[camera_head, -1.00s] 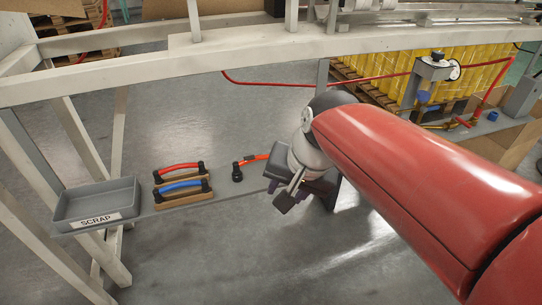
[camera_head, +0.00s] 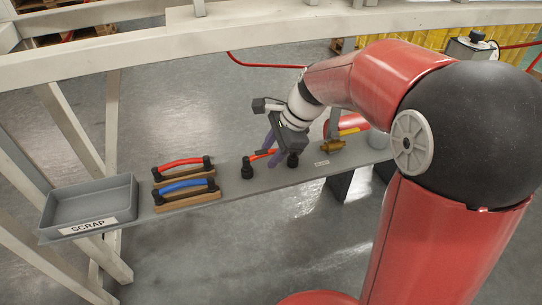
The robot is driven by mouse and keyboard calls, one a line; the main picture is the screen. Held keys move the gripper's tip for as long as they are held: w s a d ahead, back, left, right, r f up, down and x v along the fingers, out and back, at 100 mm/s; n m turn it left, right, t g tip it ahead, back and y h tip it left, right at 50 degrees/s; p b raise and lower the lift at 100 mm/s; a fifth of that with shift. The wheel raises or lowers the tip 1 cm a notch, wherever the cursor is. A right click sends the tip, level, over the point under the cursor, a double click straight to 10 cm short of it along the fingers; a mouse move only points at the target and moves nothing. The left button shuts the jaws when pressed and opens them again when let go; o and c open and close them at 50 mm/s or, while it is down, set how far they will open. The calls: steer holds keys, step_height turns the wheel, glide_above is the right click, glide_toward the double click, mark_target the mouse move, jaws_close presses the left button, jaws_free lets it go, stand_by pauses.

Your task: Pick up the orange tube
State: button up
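The orange tube (camera_head: 259,155) stands on the narrow grey shelf, between a black end fitting (camera_head: 247,169) on the left and another black fitting (camera_head: 292,160) on the right. My gripper (camera_head: 275,152) points down over the tube's middle. Its two dark purple fingers look apart, one toward the far side and one toward the near side of the tube. The gripper hides part of the tube, and I cannot tell whether the fingers touch it.
A red tube (camera_head: 181,162) and a blue tube (camera_head: 184,185) sit on wooden holders to the left. A grey SCRAP tray (camera_head: 64,208) is at the shelf's left end. A brass fitting (camera_head: 332,146) lies to the right. A pale beam (camera_head: 130,69) crosses above.

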steer(key=x, duration=0.2)
steer(key=shift+a+f, duration=0.15)
steer(key=shift+f, duration=0.1)
jaws_close()
steer(key=shift+r, duration=0.1)
step_height(320, 180, up, 10)
steer(key=shift+f+p, duration=0.1)
steer(key=shift+p, duration=0.55)
step_height(320, 180, up, 4)
steer(key=p, duration=0.3)
stand_by(0.4)
